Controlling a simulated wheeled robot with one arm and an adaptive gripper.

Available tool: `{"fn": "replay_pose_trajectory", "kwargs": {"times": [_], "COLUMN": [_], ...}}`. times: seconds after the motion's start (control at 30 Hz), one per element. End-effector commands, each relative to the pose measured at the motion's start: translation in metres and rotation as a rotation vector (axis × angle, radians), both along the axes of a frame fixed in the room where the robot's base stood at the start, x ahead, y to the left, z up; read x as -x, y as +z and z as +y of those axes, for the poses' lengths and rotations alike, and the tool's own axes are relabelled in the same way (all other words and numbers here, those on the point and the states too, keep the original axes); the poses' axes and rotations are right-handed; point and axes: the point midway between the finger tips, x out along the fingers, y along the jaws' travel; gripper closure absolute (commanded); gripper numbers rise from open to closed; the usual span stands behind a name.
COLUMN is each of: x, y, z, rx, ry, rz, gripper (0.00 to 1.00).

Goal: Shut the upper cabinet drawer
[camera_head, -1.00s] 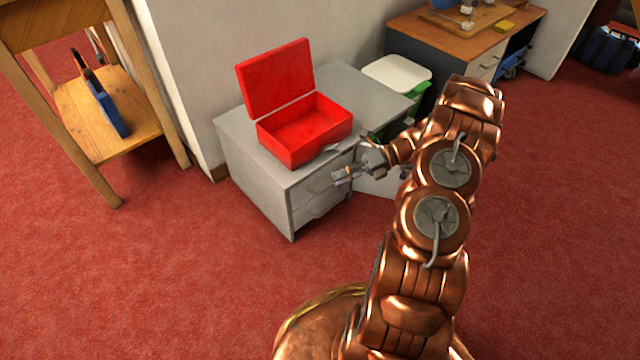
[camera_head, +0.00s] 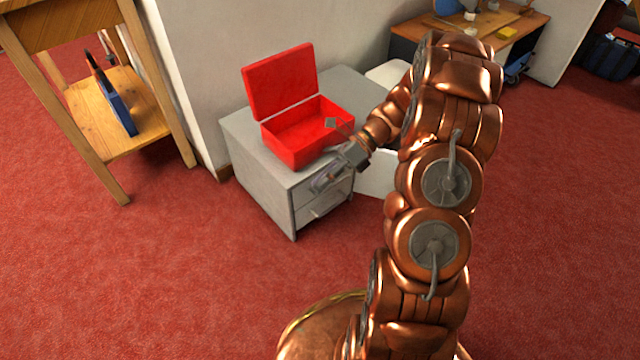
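The cabinet (camera_head: 254,165) is a low grey unit with two drawers, standing against the wall left of my arm. Its upper drawer (camera_head: 301,196) looks about level with the lower drawer (camera_head: 325,207); a small gap cannot be made out. My gripper (camera_head: 329,154) is at the upper drawer front, with its fingers spread apart. One finger is raised near the red box, and the other is low, over the drawer front. Nothing shows between them. Part of the upper drawer is hidden behind the gripper, and contact cannot be told.
An open red box (camera_head: 299,148) stands on the cabinet top, close to my gripper. A wooden shelf stand (camera_head: 117,137) is at the left. A desk (camera_head: 510,29) and a white-topped bin (camera_head: 387,74) are behind my arm. Red carpet (camera_head: 190,275) in front is clear.

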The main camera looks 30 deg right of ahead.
Motion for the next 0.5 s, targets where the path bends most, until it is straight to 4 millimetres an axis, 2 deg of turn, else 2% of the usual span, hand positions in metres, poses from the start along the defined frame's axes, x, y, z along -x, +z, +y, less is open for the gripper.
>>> {"fn": "replay_pose_trajectory", "kwargs": {"times": [0.2,0.5], "x": [0.008,0.013], "y": [0.015,0.020], "z": [0.014,0.019], "rx": [0.029,0.038], "ry": [0.083,0.119], "rz": [-0.064,-0.091], "gripper": [0.63,0.63]}}
